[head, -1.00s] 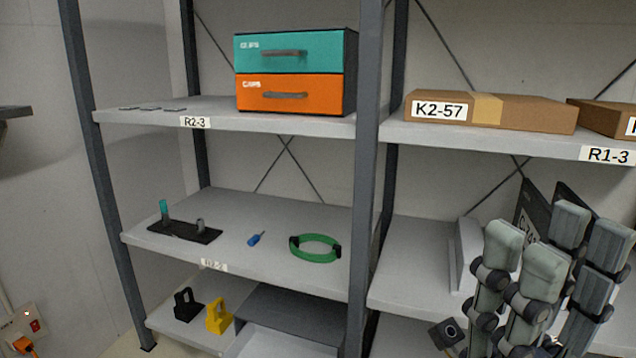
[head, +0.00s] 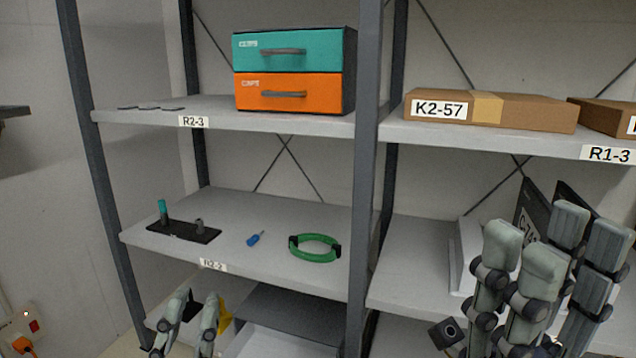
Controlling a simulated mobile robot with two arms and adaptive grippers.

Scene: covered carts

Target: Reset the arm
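My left gripper (head: 197,297) shows at the bottom left, pointing up in front of the lowest shelf. Its fingers stand apart with nothing between them, and its base is cut off by the lower edge. It partly hides the black item (head: 192,305) and the yellow item (head: 225,318). My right gripper (head: 557,236) is at the lower right, fingers upward, in front of the right-hand shelf. Its lighter and darker finger parts stand apart and I see nothing held. No other task object is named.
A teal and orange drawer unit (head: 288,72) and cardboard boxes (head: 525,112) stand higher. A grey post (head: 366,180) divides the shelves.

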